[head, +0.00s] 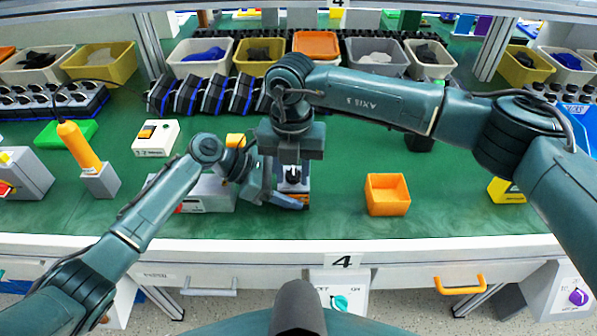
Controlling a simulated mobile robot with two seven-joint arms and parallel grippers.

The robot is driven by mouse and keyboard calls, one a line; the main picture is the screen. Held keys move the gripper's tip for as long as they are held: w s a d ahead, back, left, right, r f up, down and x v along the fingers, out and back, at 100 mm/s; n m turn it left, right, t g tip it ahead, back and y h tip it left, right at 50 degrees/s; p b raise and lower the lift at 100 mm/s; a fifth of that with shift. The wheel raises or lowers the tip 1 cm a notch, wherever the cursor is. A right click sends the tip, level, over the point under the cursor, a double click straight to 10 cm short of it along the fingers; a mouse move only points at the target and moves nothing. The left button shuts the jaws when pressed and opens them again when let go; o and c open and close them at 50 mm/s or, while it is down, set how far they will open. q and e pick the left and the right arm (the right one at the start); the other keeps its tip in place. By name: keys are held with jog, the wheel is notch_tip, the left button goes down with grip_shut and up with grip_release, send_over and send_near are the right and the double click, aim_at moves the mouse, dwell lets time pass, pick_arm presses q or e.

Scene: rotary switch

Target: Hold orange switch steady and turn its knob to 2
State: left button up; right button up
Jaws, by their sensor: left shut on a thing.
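The orange switch (304,197) stands near the front edge of the green table, slightly left of the middle. A pale top face and a dark knob show above its orange body, partly hidden by my grippers. My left gripper (284,196) comes in from the left, low at the table, and is shut on the switch body. My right gripper (292,170) points straight down right over the switch, at its knob. Its fingertips are small and dark there, so I cannot tell whether they are open or touch the knob. The knob's setting cannot be read.
An orange open box (387,195) stands to the right, with bare green table around it. Bins line the back. A yellow box (506,190) stands far right.

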aim_at(299, 174)
jog(key=shift+w+d+r+m+t, duration=0.1)
jog(key=shift+w+d+m+t, duration=0.1)
jog(key=shift+w+d, duration=0.25)
jog(key=shift+w+d+r+m+t, duration=0.1)
jog(key=shift+w+d+m, duration=0.1)
jog(key=shift+w, duration=0.4)
jog(key=shift+r, duration=1.75)
jog(key=shift+s+a+r, duration=0.1)
jog(key=shift+s+r, duration=0.1)
jog(key=shift+r, duration=0.45)
jog(key=shift+s, duration=0.1)
jog(key=shift+c, duration=0.2)
